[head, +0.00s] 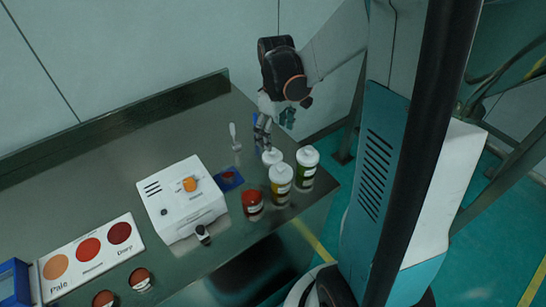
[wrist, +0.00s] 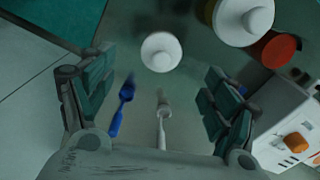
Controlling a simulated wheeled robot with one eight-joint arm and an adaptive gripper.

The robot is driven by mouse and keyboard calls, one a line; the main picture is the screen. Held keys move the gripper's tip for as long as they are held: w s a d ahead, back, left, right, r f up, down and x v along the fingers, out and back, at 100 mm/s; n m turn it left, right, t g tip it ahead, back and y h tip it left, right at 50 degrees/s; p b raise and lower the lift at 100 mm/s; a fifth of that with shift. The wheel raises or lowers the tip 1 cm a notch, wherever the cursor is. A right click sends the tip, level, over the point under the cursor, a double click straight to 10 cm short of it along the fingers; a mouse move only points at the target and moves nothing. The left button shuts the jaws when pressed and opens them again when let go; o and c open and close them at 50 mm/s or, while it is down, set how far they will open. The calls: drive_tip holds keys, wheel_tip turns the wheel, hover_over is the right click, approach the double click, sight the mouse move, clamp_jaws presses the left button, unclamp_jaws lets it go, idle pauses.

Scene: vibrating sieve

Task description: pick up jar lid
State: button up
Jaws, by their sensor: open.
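A white round jar lid with a small knob (wrist: 161,52) shows in the wrist view, ahead of my gripper and between the lines of its fingers. In the head view a white lid (head: 271,157) shows just behind the yellow jar; whether it lies on the table or on a jar I cannot tell. My gripper (head: 263,131) is open and empty, above the table and apart from the lid. Its two fingers stand wide apart in the wrist view (wrist: 158,100). A yellow jar (head: 281,180) and a green jar (head: 306,171) have white lids. A red jar (head: 252,206) shows no white lid.
A white spoon (head: 235,138) and a blue spoon (wrist: 122,106) lie near my gripper. A white machine with an orange knob (head: 182,208) stands left of the jars. A blue tray (head: 229,181) lies between. The back left of the table (head: 150,140) is clear.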

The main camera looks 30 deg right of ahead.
sight(274, 150)
drive_tip(key=f+b, duration=0.3)
drive_tip(key=f, duration=0.6)
drive_tip(key=shift+a, duration=0.2)
drive_tip(key=shift+r, duration=0.1)
drive_tip(key=c, duration=0.9)
